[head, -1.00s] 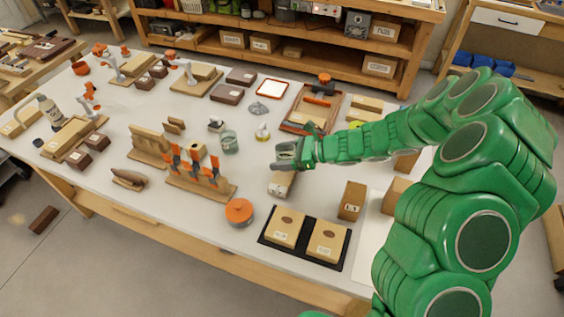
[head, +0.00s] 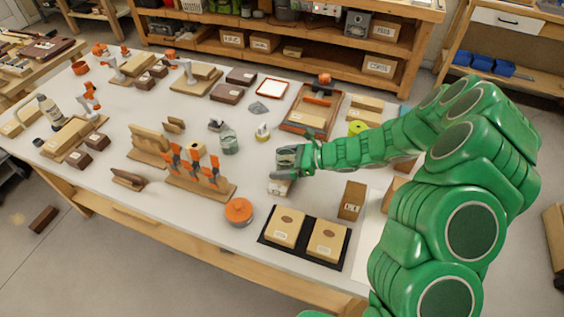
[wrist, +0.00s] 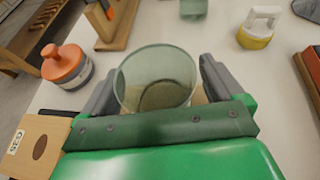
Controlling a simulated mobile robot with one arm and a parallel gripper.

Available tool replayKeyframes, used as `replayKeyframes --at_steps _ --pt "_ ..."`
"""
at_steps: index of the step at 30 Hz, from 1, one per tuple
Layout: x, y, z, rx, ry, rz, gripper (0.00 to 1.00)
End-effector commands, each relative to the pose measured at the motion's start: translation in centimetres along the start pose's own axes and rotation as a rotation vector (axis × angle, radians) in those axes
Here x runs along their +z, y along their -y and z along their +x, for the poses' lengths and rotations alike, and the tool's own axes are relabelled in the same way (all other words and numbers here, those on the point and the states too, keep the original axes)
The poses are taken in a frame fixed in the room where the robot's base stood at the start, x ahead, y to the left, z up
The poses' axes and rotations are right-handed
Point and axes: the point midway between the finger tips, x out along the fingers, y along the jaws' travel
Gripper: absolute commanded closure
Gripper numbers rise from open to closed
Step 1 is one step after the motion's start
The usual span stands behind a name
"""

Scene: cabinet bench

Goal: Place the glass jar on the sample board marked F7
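A clear greenish glass jar (wrist: 156,82) sits between the two grey fingers of my gripper (wrist: 158,85) in the wrist view, with its open rim facing me. Slim gaps show beside it, so the fingers look open around it. Two wooden sample boards, a left one (head: 285,226) and a right one (head: 327,240), lie on a black tray (head: 264,239). I cannot read F7 on either. One board (wrist: 38,145) shows in the wrist view, at lower left.
Another glass jar (head: 229,143) stands left of my gripper. An orange-lidded container (head: 239,211) is left of the tray. A labelled upright box (head: 351,200) stands to its right. A clamp rack (head: 200,180) and a yellow-based item (head: 263,132) are also nearby.

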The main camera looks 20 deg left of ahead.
Motion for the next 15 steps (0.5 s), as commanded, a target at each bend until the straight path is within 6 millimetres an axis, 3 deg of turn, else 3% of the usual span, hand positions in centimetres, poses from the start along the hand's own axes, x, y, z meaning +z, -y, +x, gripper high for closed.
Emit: replayKeyframes --at_steps 8,15 --pt "0.3 0.0 -0.2 0.000 0.000 0.000 0.06" --pt "0.2 0.1 -2.6 -0.002 0.001 0.001 0.06"
